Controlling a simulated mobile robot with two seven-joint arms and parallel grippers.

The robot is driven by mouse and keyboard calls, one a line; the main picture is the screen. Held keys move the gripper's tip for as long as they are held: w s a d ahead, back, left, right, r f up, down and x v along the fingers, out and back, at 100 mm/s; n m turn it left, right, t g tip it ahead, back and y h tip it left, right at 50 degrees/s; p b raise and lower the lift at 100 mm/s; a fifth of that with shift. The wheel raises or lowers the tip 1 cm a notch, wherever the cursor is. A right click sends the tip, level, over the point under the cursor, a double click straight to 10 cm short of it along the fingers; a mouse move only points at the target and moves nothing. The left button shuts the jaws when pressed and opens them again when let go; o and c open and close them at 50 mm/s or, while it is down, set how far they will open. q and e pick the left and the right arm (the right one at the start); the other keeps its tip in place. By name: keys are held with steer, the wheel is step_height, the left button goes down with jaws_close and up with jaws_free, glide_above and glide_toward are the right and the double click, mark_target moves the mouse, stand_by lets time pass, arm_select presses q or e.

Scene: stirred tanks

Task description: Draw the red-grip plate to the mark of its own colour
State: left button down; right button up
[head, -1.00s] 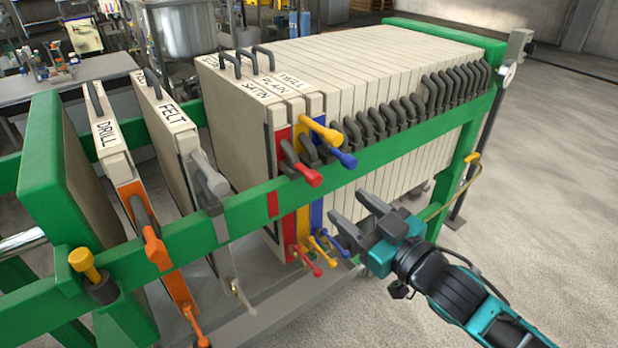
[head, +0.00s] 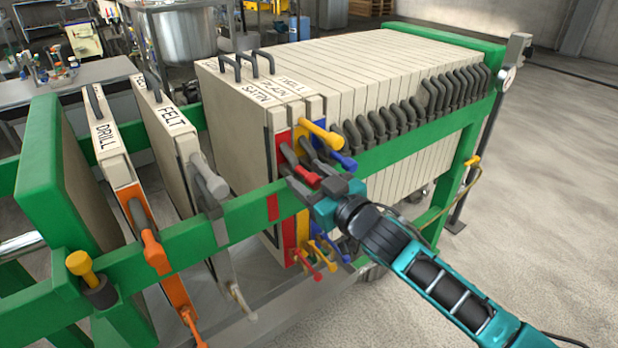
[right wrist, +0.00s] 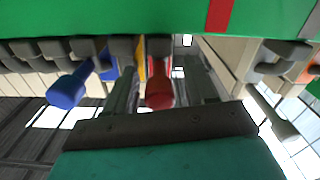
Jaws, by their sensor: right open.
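The red-grip plate (head: 255,105), labelled SATIN, stands at the left end of the plate pack in the head view. Its red grip (head: 309,178) sticks out over the green rail. A red mark (head: 272,207) is on the rail's side, left of the grip; it also shows in the right wrist view (right wrist: 220,16). My right gripper (head: 314,189) is open at the red grip. In the right wrist view the red grip (right wrist: 159,94) lies between the two open fingers (right wrist: 160,88); contact cannot be told. My left gripper is out of view.
The yellow grip (head: 321,133) and blue grip (head: 343,160) sit close beside the red one. The FELT plate (head: 168,130) and DRILL plate (head: 108,140) stand apart to the left, with a gap before the pack.

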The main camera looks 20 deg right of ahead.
steer(key=shift+w, duration=0.15)
jaws_close()
stand_by(0.5)
steer(key=shift+a, duration=0.1)
